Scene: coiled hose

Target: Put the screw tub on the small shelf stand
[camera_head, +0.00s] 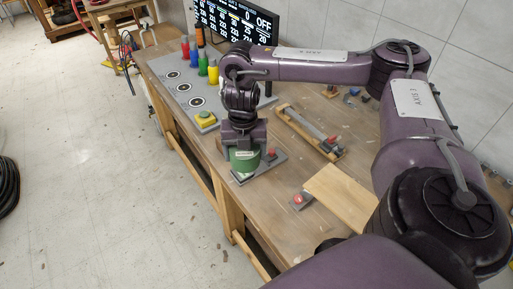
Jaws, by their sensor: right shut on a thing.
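My right gripper (243,146) reaches down from above and is shut on a green tub with a pale label, the screw tub (243,163). A pale flat wooden top (342,194), which looks like the small shelf stand, is to the right of the tub, nearer to me. My right arm hides part of its right side. My left gripper is not in view.
The workbench (275,195) runs along the wall. A grey board (190,95) with colored pegs and a yellow button stands at the back left, before a screen (235,18). A wooden tray (308,132) holds a grey bar.

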